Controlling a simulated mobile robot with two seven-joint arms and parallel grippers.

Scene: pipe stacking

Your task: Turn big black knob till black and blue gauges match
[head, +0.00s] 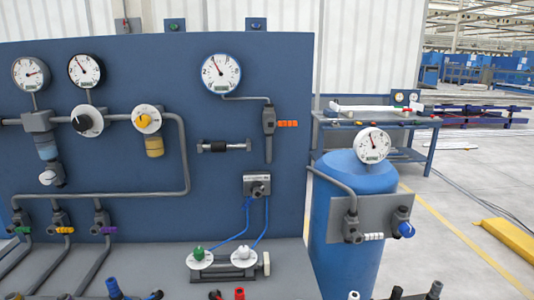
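The big black knob (81,123) sits on a round white dial on the blue panel, at the left in the head view. The black-rimmed gauge (86,69) is directly above it, joined by a short pipe; its needle appears to point up and left. The blue-rimmed gauge (221,73) is further right on the same panel; its needle also appears to point up and left. The scale numbers are too small to compare exactly. Neither of my grippers shows in this view, and nothing is seen touching the knob.
A grey-rimmed gauge (30,73) and a yellow knob (147,121) flank the black knob. Pipes and coloured valves run below. A grey bench (150,270) with fittings juts forward. A blue tank (350,235) with a gauge stands right; floor beyond is mostly open.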

